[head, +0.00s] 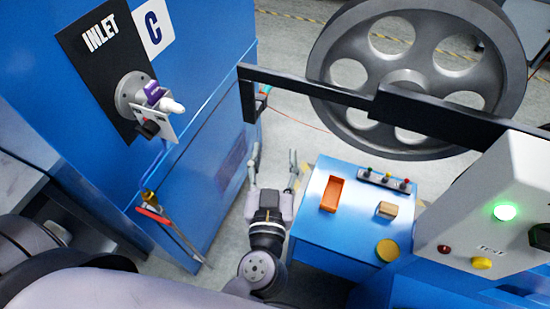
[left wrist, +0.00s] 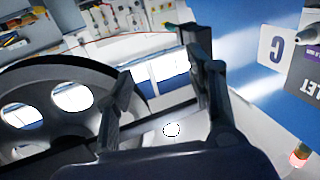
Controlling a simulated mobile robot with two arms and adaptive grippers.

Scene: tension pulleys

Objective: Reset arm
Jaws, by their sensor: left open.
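My left gripper (head: 274,166) is in the middle of the head view, with its two fingers spread and nothing between them. It points away from me, over the floor between the blue inlet cabinet (head: 205,40) and a blue table (head: 330,238). In the left wrist view its open fingers (left wrist: 155,58) frame the pale floor and a distant blue-and-white area. The left arm comes in along the bottom of the head view. My right gripper is not seen in either view.
A black bar (head: 310,86) spans beyond the gripper, with a large grey pulley wheel (head: 480,50) behind it. The table holds an orange tray (head: 332,194), a wooden block (head: 387,209) and a yellow disc (head: 388,250). A control box (head: 470,215) with a green light stands right.

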